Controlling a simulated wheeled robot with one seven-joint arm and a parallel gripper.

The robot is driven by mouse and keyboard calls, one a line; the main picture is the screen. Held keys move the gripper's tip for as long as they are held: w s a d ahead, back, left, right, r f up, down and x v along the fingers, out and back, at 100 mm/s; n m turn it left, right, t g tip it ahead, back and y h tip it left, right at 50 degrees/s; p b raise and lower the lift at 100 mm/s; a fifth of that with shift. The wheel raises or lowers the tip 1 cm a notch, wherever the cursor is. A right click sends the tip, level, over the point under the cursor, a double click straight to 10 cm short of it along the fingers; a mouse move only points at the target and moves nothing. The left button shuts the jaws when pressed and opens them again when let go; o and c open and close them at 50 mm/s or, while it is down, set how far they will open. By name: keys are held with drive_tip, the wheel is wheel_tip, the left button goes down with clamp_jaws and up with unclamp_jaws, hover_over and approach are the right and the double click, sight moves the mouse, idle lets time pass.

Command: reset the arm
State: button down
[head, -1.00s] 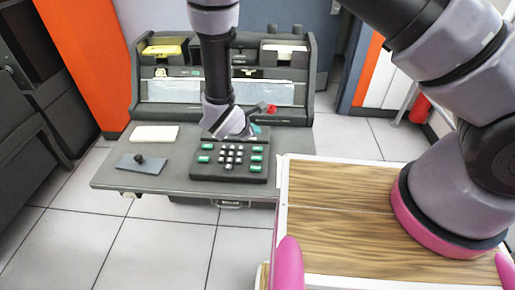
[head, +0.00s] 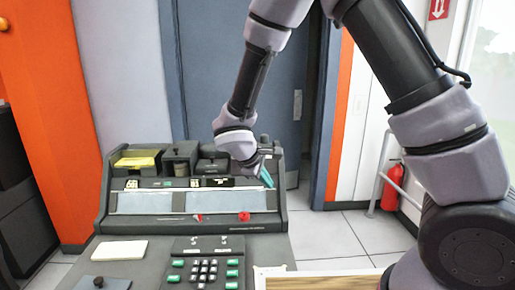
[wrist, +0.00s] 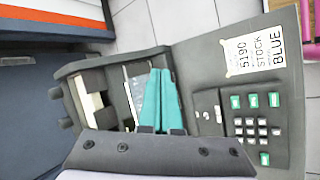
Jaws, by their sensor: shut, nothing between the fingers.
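My gripper (head: 267,176) is raised in front of the right side of the punch card machine (head: 190,225), with its teal fingers pointing down to the right. In the wrist view the teal fingers (wrist: 160,72) lie together, shut and empty. The machine's panel, keypad and hoppers show behind them. The gripper appears apart from the machine and holds no card.
The keypad (head: 203,270), a white card stack (head: 118,250) and a yellow card stack (head: 137,160) are on the machine. A label reading 5190 STOCK BLUE (wrist: 256,50) shows in the wrist view. A wooden top (head: 320,283) is at front right, and a fire extinguisher (head: 391,187) stands behind.

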drive_tip(key=s+d+r+m+g+y, duration=0.25)
drive_tip(key=d+r+m, duration=0.65)
drive_tip(key=d+r, duration=0.6)
drive_tip(key=s+d+r+m+t+y, duration=0.2)
drive_tip(key=s+d+r+m, duration=0.1)
drive_tip(key=s+r, duration=0.3)
drive_tip(key=s+d+r+m+t+y, duration=0.2)
drive_tip(key=s+d+r+m, duration=0.2)
drive_tip(key=s+r, duration=0.3)
drive_tip(key=shift+r+m, duration=0.35)
drive_tip(key=shift+m, duration=0.45)
drive_tip(key=shift+y, duration=0.25)
